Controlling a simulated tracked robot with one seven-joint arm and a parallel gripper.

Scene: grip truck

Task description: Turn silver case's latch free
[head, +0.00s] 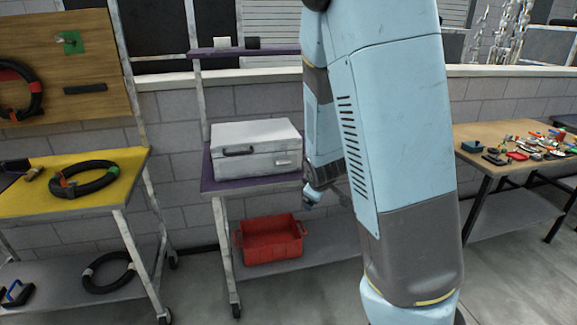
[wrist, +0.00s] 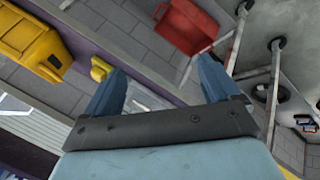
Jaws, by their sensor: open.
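The silver case (head: 257,134) sits closed on the purple upper shelf in the head view. A dark handle (head: 238,151) is on the left of its front, and a small pale plate (head: 283,162), perhaps the latch, is on the right. The latch's exact position is too small to tell. My gripper (head: 312,197) hangs to the right of the case and lower, apart from it, partly hidden by my arm. In the wrist view my gripper (wrist: 160,65) has its two blue fingers spread with nothing between them.
A red bin (head: 270,239) stands on the lower shelf below the case. The purple shelf (head: 245,184) has a metal frame with upright posts. A yellow-topped cart (head: 40,199) with a black hose stands left. A wooden table (head: 480,134) with small parts stands right.

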